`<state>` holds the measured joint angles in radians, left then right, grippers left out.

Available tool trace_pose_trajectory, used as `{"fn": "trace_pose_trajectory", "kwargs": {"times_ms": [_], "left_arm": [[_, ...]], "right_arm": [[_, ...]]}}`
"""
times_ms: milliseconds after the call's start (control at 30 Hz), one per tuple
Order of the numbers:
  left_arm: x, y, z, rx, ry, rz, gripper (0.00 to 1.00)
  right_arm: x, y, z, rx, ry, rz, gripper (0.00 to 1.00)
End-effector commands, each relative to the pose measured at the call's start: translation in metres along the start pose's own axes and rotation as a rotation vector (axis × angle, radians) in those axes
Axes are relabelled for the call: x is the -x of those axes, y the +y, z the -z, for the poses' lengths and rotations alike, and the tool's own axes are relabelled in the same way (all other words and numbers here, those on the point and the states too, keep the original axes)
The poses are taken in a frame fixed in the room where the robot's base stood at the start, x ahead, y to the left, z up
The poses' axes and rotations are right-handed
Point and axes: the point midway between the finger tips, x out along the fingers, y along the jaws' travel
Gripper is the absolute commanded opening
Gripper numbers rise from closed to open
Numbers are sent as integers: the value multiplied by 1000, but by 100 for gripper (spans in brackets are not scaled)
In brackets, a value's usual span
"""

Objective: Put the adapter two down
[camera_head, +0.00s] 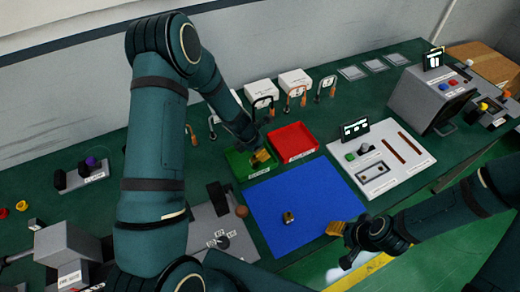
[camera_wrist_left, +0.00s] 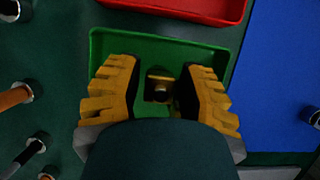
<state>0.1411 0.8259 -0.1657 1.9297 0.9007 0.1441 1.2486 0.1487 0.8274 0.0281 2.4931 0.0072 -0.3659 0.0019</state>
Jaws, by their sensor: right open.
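A small brass-and-dark adapter (camera_wrist_left: 159,88) is between the yellow fingers of my left gripper (camera_wrist_left: 160,90), over the green tray (camera_wrist_left: 112,42). The fingers stand apart, with narrow gaps beside the adapter. Whether it touches the tray floor is hard to tell. In the head view my left gripper (camera_head: 261,157) is at the green tray (camera_head: 238,163), and its fingers hide the adapter. Another small brass adapter (camera_head: 289,217) stands on the blue mat (camera_head: 320,195). No label shows which is adapter two. My right gripper (camera_head: 337,229) is open and empty by the mat's right edge.
A red tray (camera_head: 293,141) adjoins the green one. A white panel (camera_head: 380,163) with a small display is right of the mat. Hooked tools with orange handles (camera_head: 303,97) stand behind the trays. A grey plate (camera_head: 212,222) lies left of the mat.

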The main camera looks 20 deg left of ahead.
Motion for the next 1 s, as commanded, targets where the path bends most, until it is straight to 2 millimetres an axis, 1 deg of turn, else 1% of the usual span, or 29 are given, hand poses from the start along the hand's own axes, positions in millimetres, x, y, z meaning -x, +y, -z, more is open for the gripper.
{"fn": "trace_pose_trajectory", "kwargs": {"times_ms": [333, 467, 567, 800, 900, 1000], "left_arm": [[2, 0, -1, 0, 0, 0, 46], [11, 1, -2, -1, 0, -2, 46], [28, 1, -3, -2, -1, -3, 46], [80, 0, -4, -3, -2, -3, 46], [97, 0, -3, -2, -1, -2, 46], [111, 0, -3, -2, -1, -2, 46]], "right_arm": [[2, -1, 0, 0, 1, 0, 47], [6, -2, 1, 0, 1, 1, 47], [9, -3, 1, 0, 0, 1, 47], [22, -7, 3, 0, 0, 4, 47], [27, -9, 3, 0, 0, 4, 47], [30, -10, 4, 1, -1, 5, 47]]}}
